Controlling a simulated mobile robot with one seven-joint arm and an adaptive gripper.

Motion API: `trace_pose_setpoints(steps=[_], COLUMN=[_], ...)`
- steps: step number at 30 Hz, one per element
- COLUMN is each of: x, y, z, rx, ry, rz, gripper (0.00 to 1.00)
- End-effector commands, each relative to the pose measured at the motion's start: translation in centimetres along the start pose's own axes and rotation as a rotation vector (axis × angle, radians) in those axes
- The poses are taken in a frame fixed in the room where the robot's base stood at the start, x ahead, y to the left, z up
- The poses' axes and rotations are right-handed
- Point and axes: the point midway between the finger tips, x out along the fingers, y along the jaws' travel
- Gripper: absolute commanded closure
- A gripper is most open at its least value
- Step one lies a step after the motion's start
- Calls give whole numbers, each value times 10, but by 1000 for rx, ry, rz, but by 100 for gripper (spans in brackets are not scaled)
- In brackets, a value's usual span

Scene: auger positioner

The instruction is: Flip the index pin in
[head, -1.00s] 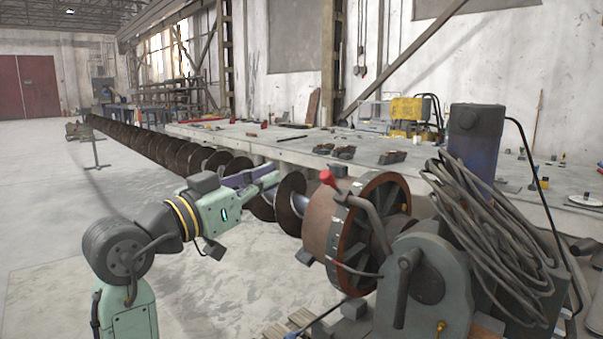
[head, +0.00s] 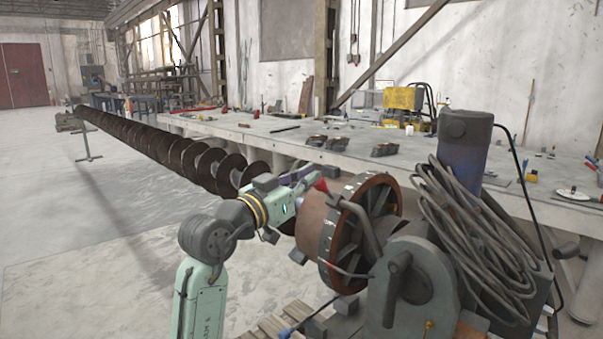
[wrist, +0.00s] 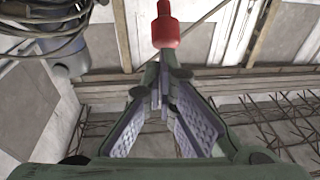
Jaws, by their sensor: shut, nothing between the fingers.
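A red knob (head: 321,186) stands at the rim of the slotted index wheel (head: 364,235) on the positioner; I cannot tell for sure that it is the index pin's handle. It also shows in the wrist view (wrist: 165,30), at top centre, just beyond my fingertips. My gripper (head: 311,178) is shut and empty, its tips close to the knob on its left side in the head view. In the wrist view my gripper (wrist: 163,80) has its purple-padded fingers meeting at the tips. Whether the tips touch the knob I cannot tell. The pin's inner end is hidden.
The long auger (head: 165,150) runs away to the back left from the brown drum. A grey bent bar (head: 360,222) crosses the wheel's front. Coiled cables (head: 470,235) and a motor (head: 465,140) stand at right. A long bench (head: 270,142) lies behind. Left floor is clear.

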Motion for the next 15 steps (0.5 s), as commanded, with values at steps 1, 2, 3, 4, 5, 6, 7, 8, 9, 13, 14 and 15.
trace_pose_setpoints(steps=[1, 2, 3, 4, 5, 6, 7, 8, 9, 13, 14, 15], x=[0, 0, 0, 0, 0, 0, 0, 1, 2, 12, 15, 16], y=[0, 0, 0, 0, 0, 0, 0, 0, 0, 2, 2, 2], z=[0, 0, 0, 0, 0, 0, 1, 2, 6, 22, 24, 25], rx=[0, 0, 0, 0, 0, 0, -1, -1, -1, -3, -3, -2], ry=[0, 0, 0, 0, 0, 0, 0, 0, 0, 0, -1, -1], rz=[0, 0, 0, 0, 0, 0, 0, 1, 1, 3, 3, 2], gripper=[100, 100, 100, 100, 100, 100, 100, 100, 100, 100, 100, 100])
